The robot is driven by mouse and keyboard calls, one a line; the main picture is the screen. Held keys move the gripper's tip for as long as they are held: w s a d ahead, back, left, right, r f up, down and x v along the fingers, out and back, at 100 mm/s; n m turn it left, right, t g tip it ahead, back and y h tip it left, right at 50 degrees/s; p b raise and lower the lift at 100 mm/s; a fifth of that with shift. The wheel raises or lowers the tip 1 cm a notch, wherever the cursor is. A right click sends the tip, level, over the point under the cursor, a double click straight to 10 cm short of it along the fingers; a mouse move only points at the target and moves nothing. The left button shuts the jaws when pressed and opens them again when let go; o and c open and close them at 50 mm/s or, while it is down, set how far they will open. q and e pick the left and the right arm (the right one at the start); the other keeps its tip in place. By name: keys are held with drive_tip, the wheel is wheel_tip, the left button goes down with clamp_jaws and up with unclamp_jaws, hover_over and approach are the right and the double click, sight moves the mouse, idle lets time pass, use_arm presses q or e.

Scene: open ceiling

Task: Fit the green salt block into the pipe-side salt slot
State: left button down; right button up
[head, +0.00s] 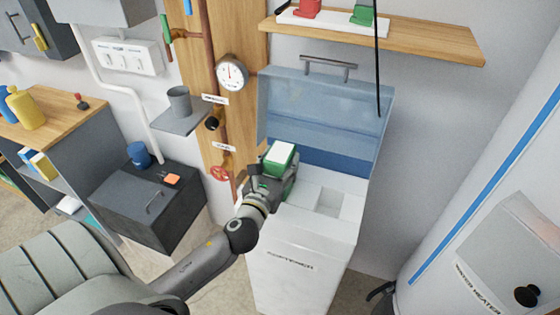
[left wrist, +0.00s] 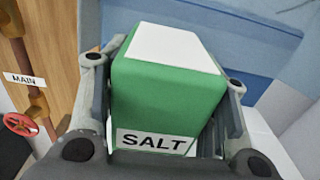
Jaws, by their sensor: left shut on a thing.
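My left gripper (head: 270,174) is shut on the green salt block (head: 279,158), which has a white top. In the left wrist view the block (left wrist: 165,92) sits between the two fingers, its SALT label facing the camera. The block is held over the left, pipe-side part of the white softener cabinet (head: 302,252). The pipe-side slot is hidden behind the block and gripper. An open recess (head: 328,203) shows on the right of the cabinet top. I cannot tell how high the block is above the cabinet. My right gripper is not in view.
The cabinet's translucent blue lid (head: 325,105) stands open behind the block. Copper pipes with a red valve wheel (head: 219,174) and gauge (head: 231,73) run close on the left. A shelf (head: 420,38) is above; a water heater (head: 500,245) stands at right.

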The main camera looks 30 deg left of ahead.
use_arm(q)
drive_tip(key=shift+f+b, duration=2)
drive_tip(key=shift+f, duration=0.3)
